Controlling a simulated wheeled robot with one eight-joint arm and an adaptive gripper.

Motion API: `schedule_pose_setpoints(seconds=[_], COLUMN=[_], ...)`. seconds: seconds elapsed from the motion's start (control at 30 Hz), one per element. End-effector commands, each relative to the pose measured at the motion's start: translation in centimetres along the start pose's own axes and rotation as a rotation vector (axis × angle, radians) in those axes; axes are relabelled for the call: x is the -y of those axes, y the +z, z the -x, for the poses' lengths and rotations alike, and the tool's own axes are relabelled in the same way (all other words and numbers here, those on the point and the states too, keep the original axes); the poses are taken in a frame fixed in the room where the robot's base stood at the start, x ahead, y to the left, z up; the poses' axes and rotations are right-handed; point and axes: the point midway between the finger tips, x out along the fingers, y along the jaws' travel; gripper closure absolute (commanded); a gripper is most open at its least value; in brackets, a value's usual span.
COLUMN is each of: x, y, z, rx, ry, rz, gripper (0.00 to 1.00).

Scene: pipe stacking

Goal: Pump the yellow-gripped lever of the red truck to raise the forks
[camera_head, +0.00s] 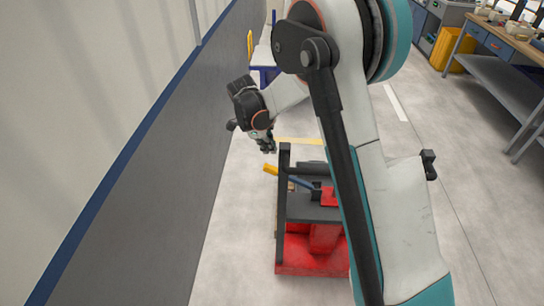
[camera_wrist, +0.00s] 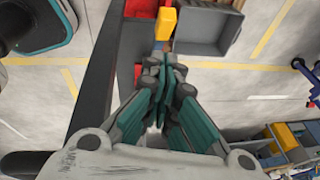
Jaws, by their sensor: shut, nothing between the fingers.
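The red truck (camera_head: 312,262) stands on the floor below my arm, with a dark upright frame (camera_head: 284,205) on its left side. Its lever (camera_head: 300,182) has a blue shaft and a yellow grip (camera_head: 271,169) that points to the left. My gripper (camera_head: 267,148) hangs just above the yellow grip, shut and empty. In the wrist view the closed fingertips (camera_wrist: 163,62) point toward the yellow grip (camera_wrist: 166,22), which lies just beyond them. I cannot tell whether they touch. My arm hides the right part of the truck, and the forks cannot be made out.
A grey wall (camera_head: 150,190) runs close along the left. A workbench (camera_head: 505,50) and a yellow bin (camera_head: 458,50) stand at the far right. A grey tray (camera_wrist: 208,30) shows beside the grip in the wrist view. The floor right of my arm is clear.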

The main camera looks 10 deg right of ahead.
Motion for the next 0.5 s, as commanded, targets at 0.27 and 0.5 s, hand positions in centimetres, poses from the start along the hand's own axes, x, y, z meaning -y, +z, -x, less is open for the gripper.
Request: schedule_pose_setpoints(seconds=[0.27, 0.5], x=[0.0, 0.0], y=[0.1, 0.1], z=[-4.8, -8.2], rx=[0.000, 0.000], ry=[0.000, 0.000], rz=[-0.001, -0.001], gripper=[1.00, 1.00])
